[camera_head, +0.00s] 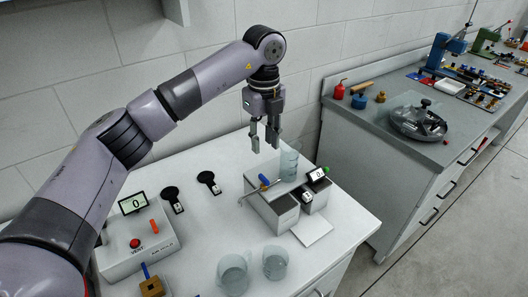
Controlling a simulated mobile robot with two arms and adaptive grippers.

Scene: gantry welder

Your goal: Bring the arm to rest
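My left arm reaches in from the left. My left gripper (265,141) hangs above the white table (210,245), fingers pointing down and apart, with nothing between them. It is left of and a little above a clear glass cylinder (289,162), which stands at the back of a grey block device (276,208). I cannot tell whether the gripper touches the cylinder, but a gap seems to show. My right gripper is not in view.
A box with a display (133,204) and red button stands at the left. Two glass beakers (234,273) (275,263) stand near the front edge. Two black paddle-shaped items (171,196) lie behind. A second bench (370,135) with tools stands at right, and the wall is close behind.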

